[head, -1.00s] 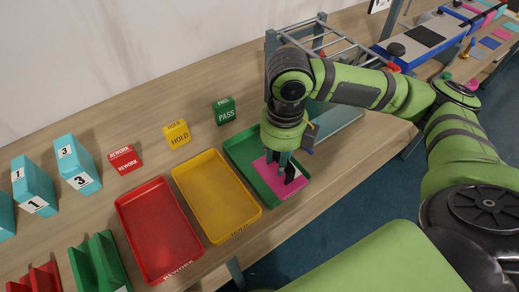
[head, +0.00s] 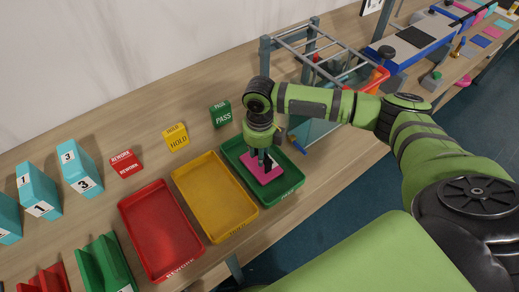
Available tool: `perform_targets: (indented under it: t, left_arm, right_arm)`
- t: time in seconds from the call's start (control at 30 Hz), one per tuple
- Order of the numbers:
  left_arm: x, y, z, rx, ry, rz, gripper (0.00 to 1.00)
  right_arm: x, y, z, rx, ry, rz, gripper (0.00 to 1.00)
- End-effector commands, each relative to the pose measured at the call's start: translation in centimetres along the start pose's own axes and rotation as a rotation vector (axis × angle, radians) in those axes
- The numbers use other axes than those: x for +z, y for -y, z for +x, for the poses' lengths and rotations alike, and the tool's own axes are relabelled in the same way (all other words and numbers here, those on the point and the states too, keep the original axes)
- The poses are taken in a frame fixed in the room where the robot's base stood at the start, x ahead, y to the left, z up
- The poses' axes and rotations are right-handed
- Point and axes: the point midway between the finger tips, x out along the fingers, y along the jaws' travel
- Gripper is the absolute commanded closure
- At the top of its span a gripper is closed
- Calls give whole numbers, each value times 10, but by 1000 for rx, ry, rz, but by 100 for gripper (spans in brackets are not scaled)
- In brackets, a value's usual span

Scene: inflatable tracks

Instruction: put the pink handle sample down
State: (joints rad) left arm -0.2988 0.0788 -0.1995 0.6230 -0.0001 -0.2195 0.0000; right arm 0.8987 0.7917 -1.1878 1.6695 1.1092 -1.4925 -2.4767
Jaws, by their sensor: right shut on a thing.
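The pink handle sample (head: 267,175) is a flat pink plate, in the head view over the middle of the green tray (head: 291,194). My right gripper (head: 263,161) points down above the plate and is shut on the sample's handle, which the fingers mostly hide. The plate looks roughly level inside the tray's rim; I cannot tell if it touches the tray floor. My left gripper is out of view.
A yellow tray (head: 237,236) and a red tray (head: 160,232) stand to the left of the green one. Behind them are a green PASS block (head: 222,115), a yellow HOLD block (head: 177,138) and a red REWORK block (head: 125,164). A metal rack (head: 318,40) stands behind my right arm.

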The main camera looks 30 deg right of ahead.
Motion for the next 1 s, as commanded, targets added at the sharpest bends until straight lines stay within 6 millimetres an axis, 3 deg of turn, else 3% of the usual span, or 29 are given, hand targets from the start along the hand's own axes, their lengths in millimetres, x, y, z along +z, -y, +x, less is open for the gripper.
perform_targets:
  t: [0.3,0.33,0.37,0.4,0.8,1.0]
  left_arm:
    - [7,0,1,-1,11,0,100]
    - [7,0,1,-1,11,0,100]
    - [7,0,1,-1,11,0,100]
    - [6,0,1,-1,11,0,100]
    - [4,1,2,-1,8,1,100]
    - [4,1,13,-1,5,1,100]
  right_arm:
    - [0,0,3,0,1,0,100]
    - [0,0,3,0,1,0,61]
    - [0,0,3,0,1,0,49]
    - [0,0,3,0,1,0,45]
    - [1,0,-3,1,3,0,45]
    - [2,0,-36,0,8,-1,45]
